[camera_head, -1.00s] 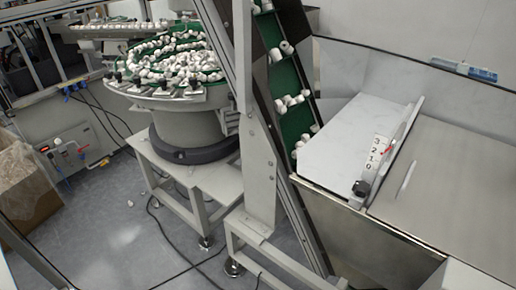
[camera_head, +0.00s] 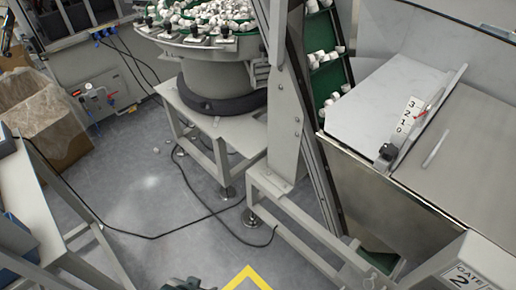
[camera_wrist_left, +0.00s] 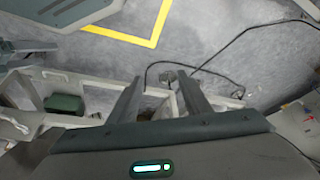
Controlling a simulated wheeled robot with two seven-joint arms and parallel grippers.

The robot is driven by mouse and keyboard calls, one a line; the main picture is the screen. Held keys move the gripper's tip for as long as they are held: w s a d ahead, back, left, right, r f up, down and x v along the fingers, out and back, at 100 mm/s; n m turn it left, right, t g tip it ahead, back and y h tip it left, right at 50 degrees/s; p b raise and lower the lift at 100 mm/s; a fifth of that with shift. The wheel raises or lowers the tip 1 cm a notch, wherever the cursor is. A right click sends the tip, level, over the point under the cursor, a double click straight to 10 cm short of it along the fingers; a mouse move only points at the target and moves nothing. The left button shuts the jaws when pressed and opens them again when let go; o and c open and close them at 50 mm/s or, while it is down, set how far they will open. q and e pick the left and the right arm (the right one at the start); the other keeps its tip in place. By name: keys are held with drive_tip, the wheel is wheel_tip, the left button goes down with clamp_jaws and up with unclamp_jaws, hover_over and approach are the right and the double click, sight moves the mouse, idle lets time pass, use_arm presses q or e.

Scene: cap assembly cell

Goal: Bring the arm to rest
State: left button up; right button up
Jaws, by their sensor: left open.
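My left gripper (camera_wrist_left: 160,77) shows in the left wrist view. Its two fingers are spread apart with nothing between them. Beyond the fingertips are the grey floor and pale frame bars. A small dark part shows at the bottom edge of the head view; I cannot tell what it is. No right gripper can be made out.
A bowl feeder (camera_head: 225,85) with white caps stands on a pale frame. A green cap conveyor (camera_head: 327,75) rises beside the steel hopper (camera_head: 385,200). A cardboard box (camera_head: 45,130) is at left. Cables (camera_head: 190,228) cross the open floor near a yellow floor marking (camera_head: 247,274).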

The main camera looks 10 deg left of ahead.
use_arm(q)
drive_tip(key=s+d+f+t, duration=0.1)
drive_tip(key=s+f, duration=0.1)
drive_tip(key=f, duration=0.9)
drive_tip(key=s+d+f+t+h, duration=0.1)
drive_tip(key=s+d+f, duration=0.1)
drive_tip(key=f, duration=1)
drive_tip(key=shift+f, duration=0.2)
